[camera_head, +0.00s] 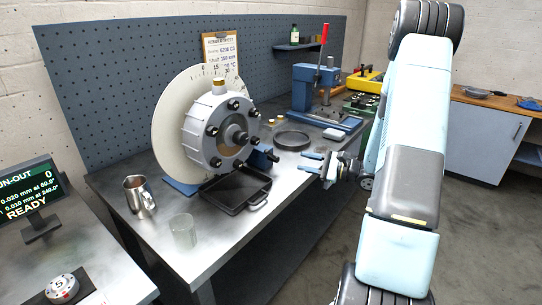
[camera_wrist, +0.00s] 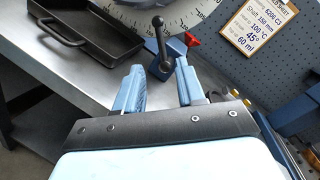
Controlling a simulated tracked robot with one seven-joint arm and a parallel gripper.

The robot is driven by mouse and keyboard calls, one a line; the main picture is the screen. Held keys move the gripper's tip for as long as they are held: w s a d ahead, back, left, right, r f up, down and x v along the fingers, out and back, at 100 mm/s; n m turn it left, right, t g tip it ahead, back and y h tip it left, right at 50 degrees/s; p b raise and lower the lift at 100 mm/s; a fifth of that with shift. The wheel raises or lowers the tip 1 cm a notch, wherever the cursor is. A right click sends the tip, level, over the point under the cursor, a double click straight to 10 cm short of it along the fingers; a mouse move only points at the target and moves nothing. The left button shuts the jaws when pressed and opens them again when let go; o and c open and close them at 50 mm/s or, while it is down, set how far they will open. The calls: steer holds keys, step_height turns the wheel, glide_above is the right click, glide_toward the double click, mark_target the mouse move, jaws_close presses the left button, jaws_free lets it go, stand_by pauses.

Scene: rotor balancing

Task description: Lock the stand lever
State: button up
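The stand lever (camera_wrist: 161,45) is a black arm with a ball knob, on a blue block of the stand (camera_wrist: 153,47) in the wrist view. In the head view the lever (camera_head: 272,156) shows small and dark, right of the grey rotor housing (camera_head: 208,130) with its pale graduated disc (camera_head: 168,120). My gripper (camera_head: 314,164) is to the right of the lever, apart from it. In the wrist view my gripper (camera_wrist: 160,88) has its two blue fingers spread with nothing between them. The lever appears beyond the fingertips, roughly in line with the gap.
A black tray (camera_head: 237,192) lies in front of the rotor. A metal jug (camera_head: 138,194) and a glass beaker (camera_head: 183,231) stand at the near left. A round dark dish (camera_head: 291,140) and a blue press (camera_head: 309,88) with a red handle are behind my gripper. A pegboard (camera_head: 120,85) backs the bench.

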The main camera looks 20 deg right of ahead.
mark_target(272, 155)
steer(key=x, duration=1.3)
steer(key=shift+w+a, duration=0.2)
steer(key=shift+w, duration=0.1)
steer(key=shift+c, duration=0.5)
jaws_close()
steer(key=shift+d, duration=0.15)
